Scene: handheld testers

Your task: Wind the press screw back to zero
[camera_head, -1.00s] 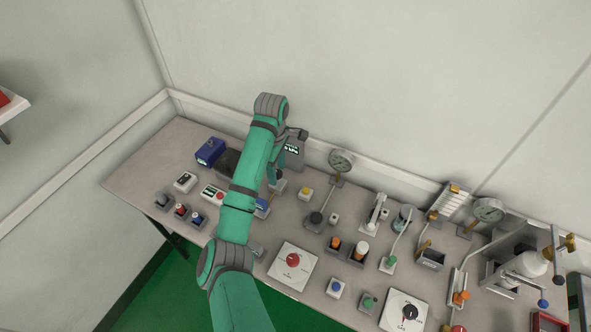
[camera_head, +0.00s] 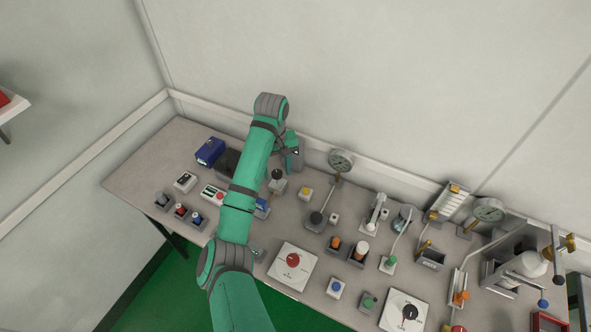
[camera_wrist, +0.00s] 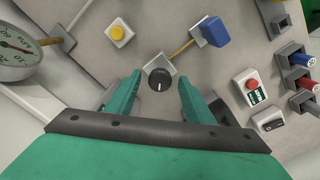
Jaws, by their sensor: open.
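A black round knob (camera_head: 278,175) with a white pointer line stands on a small grey base near the back of the bench. In the wrist view the knob (camera_wrist: 159,80) appears between the fingertips of my gripper (camera_wrist: 160,92). The two green fingers are spread apart and hold nothing. I cannot tell from these frames whether this knob is the press screw, and no part is clearly marked as one.
A dial gauge (camera_head: 341,161) and a yellow button (camera_head: 306,193) stand right of the knob. A blue lever (camera_wrist: 214,32) and a red-button box (camera_wrist: 251,86) show beyond it in the wrist view. Many testers crowd the bench's right side; the wall is close behind.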

